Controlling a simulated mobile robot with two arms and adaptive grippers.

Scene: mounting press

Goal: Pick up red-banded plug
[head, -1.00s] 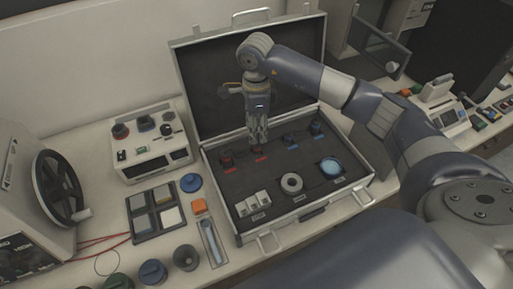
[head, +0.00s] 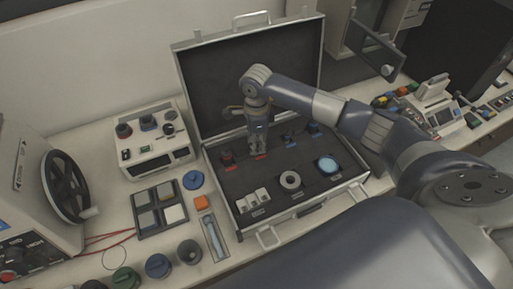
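The open case (head: 304,214) holds a row of small plugs in its dark foam. A dark plug with red on it (head: 226,157) stands at the left of the row, behind a red label. My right gripper (head: 260,152) points down into the case at the second place in the row, beside another red label (head: 261,157). The plug there is hidden by the fingers. Whether the fingers are open or closed on it is too small to tell. My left gripper is out of view.
Two blue-marked plugs (head: 290,136) (head: 314,129) stand to the right in the row. A white ring (head: 290,180), a blue-topped round piece (head: 328,163) and white blocks (head: 252,201) sit nearer the front. The raised lid (head: 250,80) stands behind my gripper. A control box (head: 157,150) stands left.

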